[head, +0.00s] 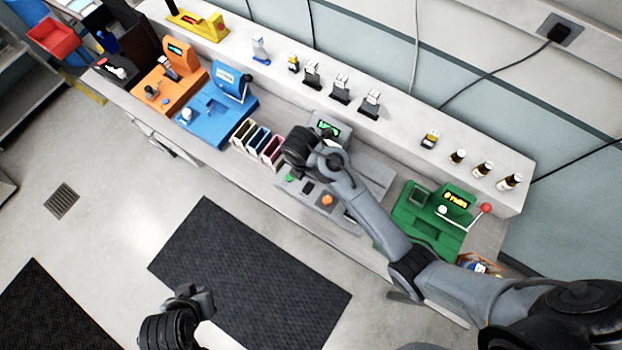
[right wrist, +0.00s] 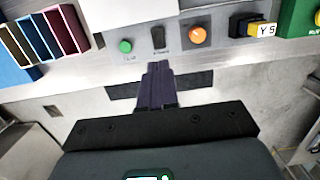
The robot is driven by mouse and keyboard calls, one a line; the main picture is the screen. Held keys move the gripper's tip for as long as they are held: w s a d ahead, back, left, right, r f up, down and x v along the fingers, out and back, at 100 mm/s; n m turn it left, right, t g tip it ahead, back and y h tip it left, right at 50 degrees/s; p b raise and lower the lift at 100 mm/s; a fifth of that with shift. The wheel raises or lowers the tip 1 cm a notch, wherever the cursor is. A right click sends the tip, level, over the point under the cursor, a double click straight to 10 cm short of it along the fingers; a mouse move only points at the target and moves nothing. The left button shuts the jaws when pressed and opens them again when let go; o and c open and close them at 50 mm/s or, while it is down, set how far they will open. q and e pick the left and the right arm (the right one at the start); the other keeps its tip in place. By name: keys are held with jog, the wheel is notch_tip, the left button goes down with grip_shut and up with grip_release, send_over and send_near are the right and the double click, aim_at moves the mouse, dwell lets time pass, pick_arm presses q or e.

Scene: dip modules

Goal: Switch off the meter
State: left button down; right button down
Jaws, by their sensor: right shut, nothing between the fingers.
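The grey meter (head: 365,182) stands mid-counter in the head view, with a lit green display (head: 327,128). Its front panel carries a green button (head: 289,178), a black switch (head: 307,187) and an orange knob (head: 327,200). The right wrist view shows the green button (right wrist: 125,46), black switch (right wrist: 158,38) and orange knob (right wrist: 197,35) in a row. My right gripper (right wrist: 158,68) is shut and empty, its tips appearing just below the switch; contact cannot be told. My right arm covers part of the meter. My left gripper (head: 200,301) hangs over the floor mat, away from the counter.
Left of the meter are several coloured slots (head: 257,140), a blue device (head: 217,108) and an orange device (head: 170,85). A green device (head: 425,215) with a red-knobbed lever stands to the right. Small modules and bottles line the back shelf (head: 400,120).

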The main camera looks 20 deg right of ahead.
jog(key=shift+f, duration=0.1)
send_over(311, 186)
notch_tip(311, 186, down, 12)
jog(key=shift+s+a+r+p, duration=0.1)
jog(key=shift+s+p, duration=0.05)
jog(key=shift+p, duration=0.2)
pick_arm(q)
jog(key=shift+r, duration=0.35)
pick_arm(e)
jog(key=shift+f, duration=1)
